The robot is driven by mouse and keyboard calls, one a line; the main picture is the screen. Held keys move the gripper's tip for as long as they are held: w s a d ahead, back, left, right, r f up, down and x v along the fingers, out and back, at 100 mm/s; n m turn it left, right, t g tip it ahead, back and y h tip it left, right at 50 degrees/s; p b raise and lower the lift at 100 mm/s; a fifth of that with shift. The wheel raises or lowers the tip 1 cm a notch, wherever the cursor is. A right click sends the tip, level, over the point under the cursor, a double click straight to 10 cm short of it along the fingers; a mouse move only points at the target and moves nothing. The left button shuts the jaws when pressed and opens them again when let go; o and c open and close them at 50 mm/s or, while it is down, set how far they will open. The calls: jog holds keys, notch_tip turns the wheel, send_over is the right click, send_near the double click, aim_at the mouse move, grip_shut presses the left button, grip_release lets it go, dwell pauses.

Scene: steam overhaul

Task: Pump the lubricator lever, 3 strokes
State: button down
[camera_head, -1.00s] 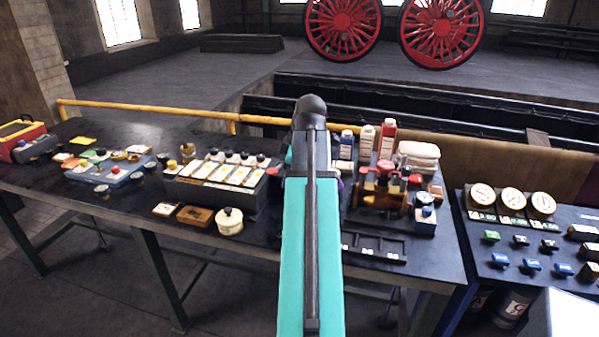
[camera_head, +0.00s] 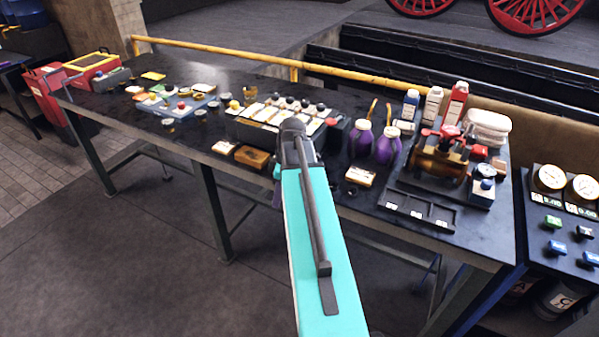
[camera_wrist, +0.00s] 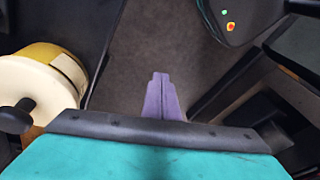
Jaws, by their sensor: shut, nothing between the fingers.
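My gripper is shut and empty; its purple fingers (camera_wrist: 162,97) point down over the dark floor in the wrist view. In the head view my own teal arm hides most of it, in front of the bench's near edge. A cream round pot (camera_wrist: 35,85) with a dark knob is close on the left in the wrist view, apart from the fingers. A dark box with pale panels and black knobs (camera_head: 268,113), possibly the lubricator, stands on the bench behind my arm. I cannot make out its lever.
The dark bench (camera_head: 130,115) carries a blue tray of parts (camera_head: 180,105), two purple cans (camera_head: 387,145), several bottles (camera_head: 432,103) and a red-brown valve assembly (camera_head: 440,155). A yellow rail (camera_head: 215,57) runs behind. A gauge panel (camera_head: 560,215) stands right. The front floor is clear.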

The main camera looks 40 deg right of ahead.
jog(key=s+a+f+g, duration=0.2)
jog(key=s+a+f, duration=0.1)
jog(key=a+f, duration=0.75)
jog(key=s+a+f+g, duration=0.2)
jog(key=s+a+f, duration=0.1)
jog(key=a+f, duration=0.75)
jog(key=s+a+f+m+g+h, duration=0.1)
jog(key=s+a+f+m, duration=0.3)
jog(key=s+f, duration=0.4)
jog(key=s+a+f+m+g+h, duration=0.1)
jog(key=s+a+f+m, duration=0.2)
jog(key=s+a+f, duration=0.2)
jog(key=shift+s+a+f+m+g+h, duration=0.2)
jog(key=shift+s+f+m+g+h, duration=0.15)
jog(key=shift+s+f, duration=1.85)
jog(key=shift+s+r, duration=0.45)
